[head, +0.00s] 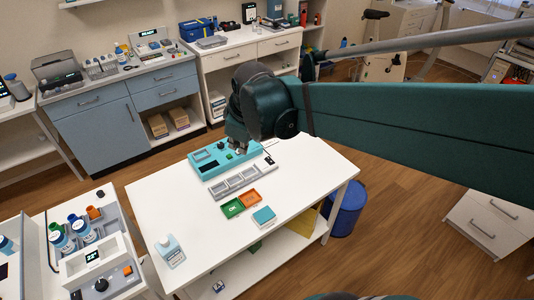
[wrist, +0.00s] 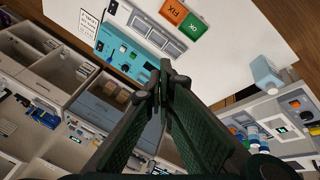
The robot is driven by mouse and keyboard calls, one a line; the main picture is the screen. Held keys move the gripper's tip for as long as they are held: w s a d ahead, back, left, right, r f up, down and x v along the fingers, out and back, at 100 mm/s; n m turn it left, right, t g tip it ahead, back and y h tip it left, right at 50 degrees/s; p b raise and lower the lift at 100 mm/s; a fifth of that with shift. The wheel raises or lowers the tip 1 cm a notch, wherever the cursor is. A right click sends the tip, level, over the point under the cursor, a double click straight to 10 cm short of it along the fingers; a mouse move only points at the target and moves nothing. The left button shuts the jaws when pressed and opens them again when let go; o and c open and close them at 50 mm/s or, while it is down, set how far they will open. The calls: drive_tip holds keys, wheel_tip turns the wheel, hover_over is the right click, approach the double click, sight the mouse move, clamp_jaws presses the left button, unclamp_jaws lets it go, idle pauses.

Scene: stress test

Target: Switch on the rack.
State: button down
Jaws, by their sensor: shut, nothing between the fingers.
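A teal device (head: 211,170) with a small screen and controls lies at the back of the white table in the head view. A grey rack (head: 238,181) with several slots lies just in front of it. In the wrist view the teal device (wrist: 113,38) and the grey rack (wrist: 151,28) show beyond my fingers. My gripper (wrist: 165,70) is shut and empty. In the head view my gripper (head: 237,146) hangs over the right part of the teal device and hides some of it. I cannot tell whether it touches. No switch state is readable.
A green OK tray (head: 232,208), an orange FIX tray (head: 250,197) and a teal-topped box (head: 264,216) lie in front of the rack. The table's left half (head: 165,195) is mostly clear. A blue bin (head: 347,212) stands to the right.

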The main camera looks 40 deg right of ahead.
drive_tip(key=w+d+f+n+g, duration=0.2)
drive_tip(key=w+d+f+n, duration=0.4)
drive_tip(key=w+d, duration=0.4)
drive_tip(key=n+g+p, duration=0.1)
drive_tip(key=n, duration=0.4)
hover_over(269, 159)
drive_tip(key=s, duration=0.2)
wheel_tip(269, 159, down, 9)
drive_tip(key=shift+s+y, duration=0.2)
drive_tip(key=shift+y, duration=0.1)
drive_tip(key=shift+f, duration=0.1)
drive_tip(key=shift+w+f+b, duration=0.15)
drive_tip(key=shift+w+f, duration=0.2)
drive_tip(key=shift+f, duration=1.95)
drive_tip(key=shift+w+f+b, duration=0.2)
drive_tip(key=shift+w+f, duration=0.1)
drive_tip(key=shift+f, duration=1.95)
drive_tip(key=shift+w+f+b, duration=0.15)
drive_tip(key=shift+w+f, duration=0.2)
drive_tip(key=shift+f, duration=1.95)
drive_tip(key=shift+g, duration=0.3)
